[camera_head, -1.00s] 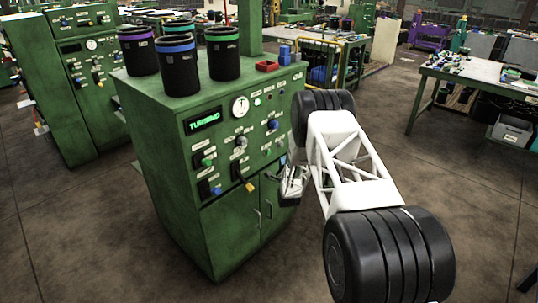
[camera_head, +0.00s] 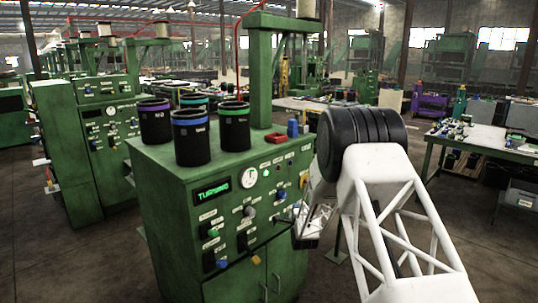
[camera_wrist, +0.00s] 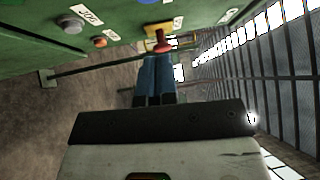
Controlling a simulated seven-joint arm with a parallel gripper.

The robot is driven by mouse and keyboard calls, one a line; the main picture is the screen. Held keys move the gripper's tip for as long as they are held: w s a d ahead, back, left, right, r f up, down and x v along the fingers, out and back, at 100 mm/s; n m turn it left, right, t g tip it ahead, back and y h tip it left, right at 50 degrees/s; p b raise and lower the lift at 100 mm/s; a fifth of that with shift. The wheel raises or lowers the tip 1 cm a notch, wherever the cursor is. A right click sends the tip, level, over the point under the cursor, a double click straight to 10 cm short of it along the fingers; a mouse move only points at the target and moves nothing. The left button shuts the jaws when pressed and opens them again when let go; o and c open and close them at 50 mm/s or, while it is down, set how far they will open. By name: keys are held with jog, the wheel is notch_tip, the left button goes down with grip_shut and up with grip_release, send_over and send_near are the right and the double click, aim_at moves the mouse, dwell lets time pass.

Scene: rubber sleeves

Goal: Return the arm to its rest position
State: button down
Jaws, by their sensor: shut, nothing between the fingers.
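My gripper (camera_head: 312,222) shows in the head view at the right front side of the green machine (camera_head: 180,230), partly covered by my white arm. In the wrist view its two blue fingers (camera_wrist: 155,68) lie together with nothing between them. A red knob (camera_wrist: 162,47) on the green panel appears just past the fingertips; I cannot tell whether they touch. My arm rises from the lower right of the head view to a black joint, then folds behind to the gripper.
Several black sleeves with coloured bands stand on the machine top, including a blue-banded one (camera_head: 191,138) and a green-banded one (camera_head: 234,126). A red tray (camera_head: 276,137) and blue blocks (camera_head: 293,128) sit beside them. A worktable (camera_head: 490,145) stands right; floor between is open.

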jog(key=s+d+r+n+g+h, duration=0.15)
jog(key=s+r+n+g, duration=0.25)
jog(key=s+r, duration=0.8)
jog(key=s+d+r+n+g+y, duration=0.1)
jog(key=s+d+r+n+g, duration=0.25)
jog(key=s+r, duration=0.8)
jog(key=s+d+n+g+h, duration=0.1)
jog(key=s+n+g, duration=0.8)
jog(key=s, duration=3.8)
jog(key=shift+s+d, duration=0.2)
jog(key=shift+f, duration=0.1)
